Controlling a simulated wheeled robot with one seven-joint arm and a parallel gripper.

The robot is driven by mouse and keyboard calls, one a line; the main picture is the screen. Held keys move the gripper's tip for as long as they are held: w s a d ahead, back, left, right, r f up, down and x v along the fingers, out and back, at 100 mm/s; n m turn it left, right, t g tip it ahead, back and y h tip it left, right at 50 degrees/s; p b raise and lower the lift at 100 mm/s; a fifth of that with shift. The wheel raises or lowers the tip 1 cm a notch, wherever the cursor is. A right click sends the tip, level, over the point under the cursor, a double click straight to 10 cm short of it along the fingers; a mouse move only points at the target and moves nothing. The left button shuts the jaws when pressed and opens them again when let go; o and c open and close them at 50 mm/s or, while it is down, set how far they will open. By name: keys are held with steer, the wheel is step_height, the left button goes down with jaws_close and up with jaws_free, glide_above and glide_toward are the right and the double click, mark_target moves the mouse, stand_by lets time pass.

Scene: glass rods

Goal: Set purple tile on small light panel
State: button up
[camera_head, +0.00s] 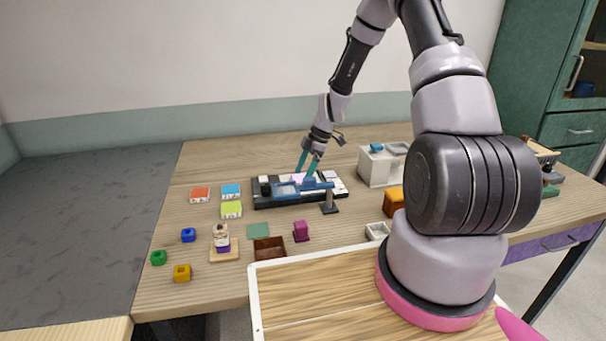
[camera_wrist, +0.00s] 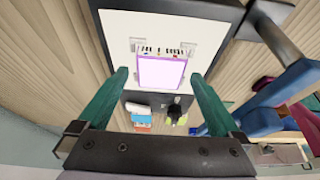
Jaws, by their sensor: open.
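A pale purple tile (camera_wrist: 161,72) with darker purple edges lies on a white panel (camera_wrist: 112,35) set in a black frame in the wrist view. I cannot tell whether this white panel is the small light panel. In the head view, the framed black base (camera_head: 264,203) with pale surfaces stands at the middle of the table. My gripper (camera_head: 308,174) points down over it. In the wrist view my gripper (camera_wrist: 159,74) has its two teal fingers apart, one on each side of the tile, with gaps showing. Whether the fingertips reach the tile's height is unclear.
A blue device (camera_head: 302,188) on a post stands in front of the base, close to my gripper. A white box (camera_head: 376,166) stands to the right. Coloured tiles (camera_head: 231,210) and small blocks (camera_head: 188,235) lie to the left. A brown tray (camera_head: 269,249) is in front.

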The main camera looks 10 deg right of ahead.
steer(key=s+d+r+m+t+h, duration=0.1)
steer(key=s+d+r+m, duration=0.1)
steer(key=r, duration=0.9)
steer(key=s+d+r+m+h, duration=0.1)
steer(key=s+d+r+m, duration=0.15)
steer(key=r, duration=0.75)
steer(key=s+r+m+t, duration=0.6)
steer(key=s+r+m, duration=1.1)
steer(key=s, duration=0.5)
step_height(320, 180, up, 3)
steer(key=shift+s+d+f+m, duration=0.2)
steer(key=shift+s+d+m, duration=0.1)
steer(key=shift+s+m, duration=0.05)
